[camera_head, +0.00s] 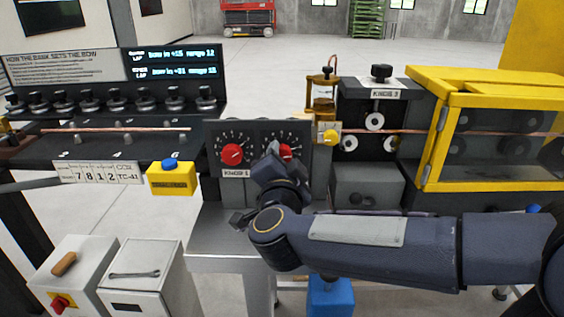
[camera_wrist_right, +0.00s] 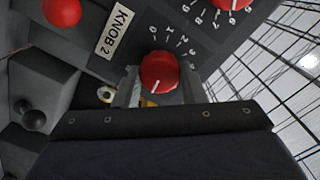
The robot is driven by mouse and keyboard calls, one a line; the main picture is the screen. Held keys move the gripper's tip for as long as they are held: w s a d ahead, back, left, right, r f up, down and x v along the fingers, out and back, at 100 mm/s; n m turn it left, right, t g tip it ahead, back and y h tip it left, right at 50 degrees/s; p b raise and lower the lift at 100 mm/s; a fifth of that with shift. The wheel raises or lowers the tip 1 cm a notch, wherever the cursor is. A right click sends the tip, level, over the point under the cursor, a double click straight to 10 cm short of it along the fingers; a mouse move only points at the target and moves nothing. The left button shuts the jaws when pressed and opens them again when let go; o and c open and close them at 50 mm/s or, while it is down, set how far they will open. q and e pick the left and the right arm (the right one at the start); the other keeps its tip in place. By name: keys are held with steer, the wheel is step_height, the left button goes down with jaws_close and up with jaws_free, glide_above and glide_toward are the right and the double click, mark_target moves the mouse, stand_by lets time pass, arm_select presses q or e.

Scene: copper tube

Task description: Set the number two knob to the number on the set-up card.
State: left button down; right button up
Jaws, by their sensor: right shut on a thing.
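The number two knob (camera_wrist_right: 158,70) is a red round knob with a white pointer mark, on a dark panel beside the KNOB 2 label (camera_wrist_right: 116,32). In the wrist view the mark faces down toward my gripper; digits ring the knob's far side. My right gripper (camera_wrist_right: 160,88) is shut on this knob, one finger on each side. In the head view the knob (camera_head: 286,151) shows only in part behind my right gripper (camera_head: 274,160). A white card (camera_head: 97,173) at the left reads 7 8 1 2 and TC-41; I cannot tell whether it is the set-up card.
The KNOB 1 dial has a red knob (camera_head: 232,154) just left of my gripper. A yellow box with a blue button (camera_head: 170,178) stands further left. A KNOB 3 unit (camera_head: 375,105) and a yellow guard frame (camera_head: 435,130) stand to the right. A copper tube (camera_head: 115,130) runs across.

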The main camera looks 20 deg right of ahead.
stand_by(0.3)
steer(key=o, duration=1)
steer(key=shift+s, duration=0.1)
steer(key=v, duration=0.7)
steer(key=shift+s, duration=0.35)
steer(key=shift+a, duration=0.15)
